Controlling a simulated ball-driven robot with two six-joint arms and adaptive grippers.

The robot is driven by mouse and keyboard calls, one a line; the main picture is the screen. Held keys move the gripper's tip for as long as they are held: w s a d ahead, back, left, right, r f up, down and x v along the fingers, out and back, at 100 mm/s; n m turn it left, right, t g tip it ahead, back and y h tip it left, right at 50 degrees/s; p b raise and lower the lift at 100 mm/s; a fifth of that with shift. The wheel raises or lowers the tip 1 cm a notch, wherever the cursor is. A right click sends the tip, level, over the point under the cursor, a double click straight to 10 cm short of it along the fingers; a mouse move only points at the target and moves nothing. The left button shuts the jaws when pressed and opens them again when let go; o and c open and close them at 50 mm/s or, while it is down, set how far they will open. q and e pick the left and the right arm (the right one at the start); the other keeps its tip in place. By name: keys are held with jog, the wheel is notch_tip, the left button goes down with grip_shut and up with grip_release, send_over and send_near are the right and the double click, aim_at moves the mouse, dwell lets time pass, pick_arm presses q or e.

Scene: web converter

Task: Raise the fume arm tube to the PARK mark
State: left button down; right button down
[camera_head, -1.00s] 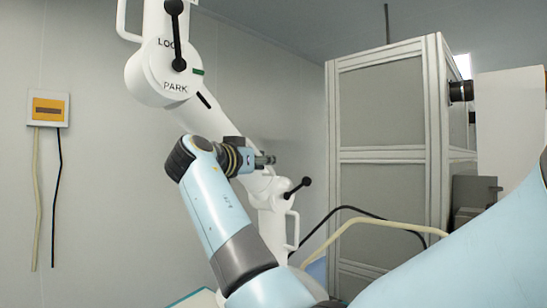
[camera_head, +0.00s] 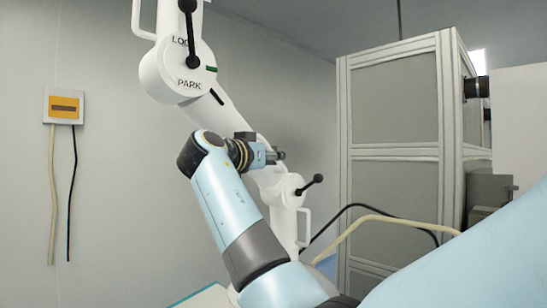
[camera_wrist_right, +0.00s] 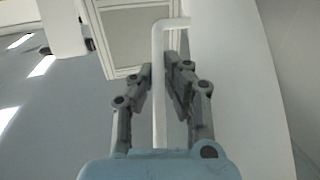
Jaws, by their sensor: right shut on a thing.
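The white fume arm tube (camera_head: 234,118) slopes down from a round white joint (camera_head: 162,77) to a lower joint (camera_head: 285,190) with a black lever. The upper joint bears a LOCK mark, a PARK mark (camera_head: 190,84), a small green mark and a black lever (camera_head: 190,32). My right gripper (camera_head: 280,155) is beside the tube, part hidden by its wrist. In the right wrist view, my right gripper (camera_wrist_right: 160,72) is shut on a white bent handle bar (camera_wrist_right: 158,45) beside a broad white surface. My left gripper is not in view.
A tall grey-panelled cabinet (camera_head: 395,110) stands at the right. A yellow-fronted box (camera_head: 63,106) with two hanging cables is on the left wall. A black and a cream hose (camera_head: 385,219) curve low before the cabinet. Open space lies left of my arm.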

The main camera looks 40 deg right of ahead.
jog(key=d+r+n+t+h+b, duration=0.1)
jog(key=d+r+h+b, duration=0.1)
jog(key=r+b, duration=0.3)
jog(key=d+r+n+t+h+b, duration=0.1)
jog(key=d+r+t+h+b, duration=0.1)
jog(key=r+b, duration=0.4)
jog(key=shift+d+r+h+b, duration=0.4)
jog(key=shift+r+h, duration=0.7)
jog(key=shift+r, duration=1.3)
jog(key=shift+w+d, duration=0.1)
jog(key=c, duration=1.7)
grip_release()
jog(key=shift+o, duration=0.3)
jog(key=shift+d+f, duration=0.15)
jog(key=shift+d, duration=0.05)
jog(key=v, duration=1.2)
